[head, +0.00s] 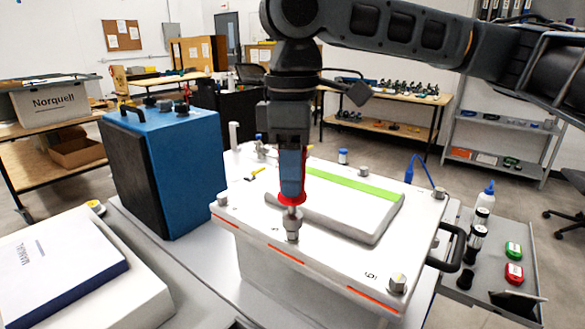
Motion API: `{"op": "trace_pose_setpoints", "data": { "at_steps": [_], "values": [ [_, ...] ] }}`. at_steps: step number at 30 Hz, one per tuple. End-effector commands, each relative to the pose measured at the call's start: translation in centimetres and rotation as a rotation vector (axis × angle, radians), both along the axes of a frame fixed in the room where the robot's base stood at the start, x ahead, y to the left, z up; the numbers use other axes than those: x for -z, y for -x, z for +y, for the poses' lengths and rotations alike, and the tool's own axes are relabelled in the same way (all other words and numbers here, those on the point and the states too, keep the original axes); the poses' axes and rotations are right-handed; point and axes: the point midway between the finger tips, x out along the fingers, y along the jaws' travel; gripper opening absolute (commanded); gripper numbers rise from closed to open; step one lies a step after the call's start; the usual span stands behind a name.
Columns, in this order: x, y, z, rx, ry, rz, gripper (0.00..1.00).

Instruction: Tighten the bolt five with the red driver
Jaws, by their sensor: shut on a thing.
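My gripper (291,165) points straight down over the white analyser lid (340,262) and is shut on the red driver (291,198). The driver is upright; its red collar shows below the fingers and its upper part is hidden between them. Its tip is right at the top of a silver bolt (292,232) at the middle of the lid's front edge; I cannot tell whether they touch. The mark by this bolt is too small to read. Another bolt (397,283) stands at the front right corner beside a 6, and one (222,199) at the left.
A blue box (170,165) stands left of the analyser, with a manual (60,255) in front. The lid has a raised panel with a green strip (352,186). A black handle (452,247) juts out right. Bottles (483,205) and red and green items stand on the right side.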

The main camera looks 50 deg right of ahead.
Motion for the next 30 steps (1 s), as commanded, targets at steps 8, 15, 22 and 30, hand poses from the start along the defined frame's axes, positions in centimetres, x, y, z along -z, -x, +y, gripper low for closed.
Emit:
{"op": "trace_pose_setpoints", "data": {
  "at_steps": [8,15,22,30],
  "values": [
    [0.2,0.0,0.0,0.000,0.000,0.000,0.00],
    [0.6,0.0,0.0,0.000,-0.001,-0.001,0.00],
    [0.9,0.0,0.0,0.000,-0.001,-0.001,0.00],
    [1.3,0.0,0.0,0.000,0.000,0.000,0.00]
  ]
}}
